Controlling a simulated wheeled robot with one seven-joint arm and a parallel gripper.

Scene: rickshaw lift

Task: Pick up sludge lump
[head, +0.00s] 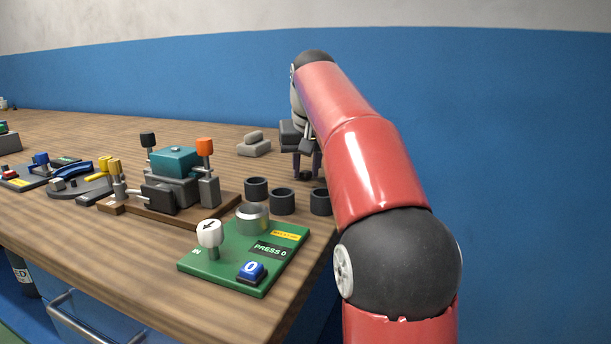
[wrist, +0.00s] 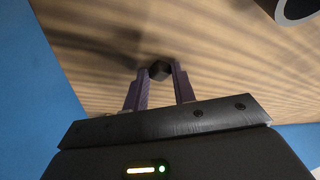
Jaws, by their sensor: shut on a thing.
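The sludge lump is a small dark lump (wrist: 159,70) between the fingertips in the wrist view. My gripper (wrist: 158,73) is shut on it, with one finger on each side. In the head view my gripper (head: 306,174) points down at the far right part of the table, and the dark lump (head: 305,177) shows small between its fingertips. The lump is at or just above the wood; I cannot tell whether it touches. A dark shadow lies on the wood beside the fingers in the wrist view.
Several dark cups (head: 282,202) stand in front of my gripper. Grey blocks (head: 254,146) lie to its left. A green board (head: 245,262) with a metal ring and knob sits at the table's front right edge. A teal-topped device (head: 174,170) stands mid-table. A blue wall is behind.

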